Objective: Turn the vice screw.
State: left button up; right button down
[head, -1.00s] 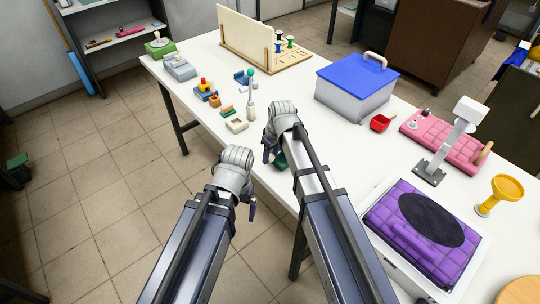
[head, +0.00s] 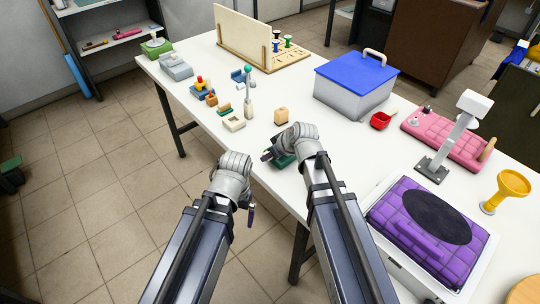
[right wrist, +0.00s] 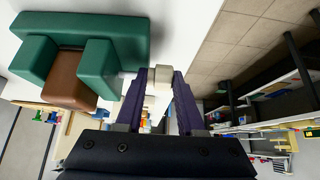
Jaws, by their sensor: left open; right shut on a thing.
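The green vice (head: 286,162) is at the near edge of the white table, mostly hidden by my right gripper in the head view. In the right wrist view the vice (right wrist: 115,42) shows its green body around a brown block (right wrist: 74,80). A pale screw end sticks out from the vice's side, with a cream knob (right wrist: 158,86) between my right fingers. My right gripper (right wrist: 160,100) is shut on that knob; it also shows in the head view (head: 268,155). My left gripper (head: 250,208) is open and empty, off the table's front edge above the floor.
A tan block (head: 281,116), a small cream tray (head: 234,124) and a teal-topped post (head: 249,100) stand beyond the vice. The blue-lidded box (head: 352,95) and red scoop (head: 381,121) are farther right. A purple quilted thing (head: 420,240) lies at the near right.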

jog(key=c, duration=0.5)
grip_release()
jog(key=shift+r, duration=0.15)
jog(key=p+v, duration=0.6)
jog(key=v, duration=0.1)
jog(key=shift+s+d+r, duration=0.15)
jog(key=shift+s+r, duration=0.05)
jog(key=shift+s, duration=0.05)
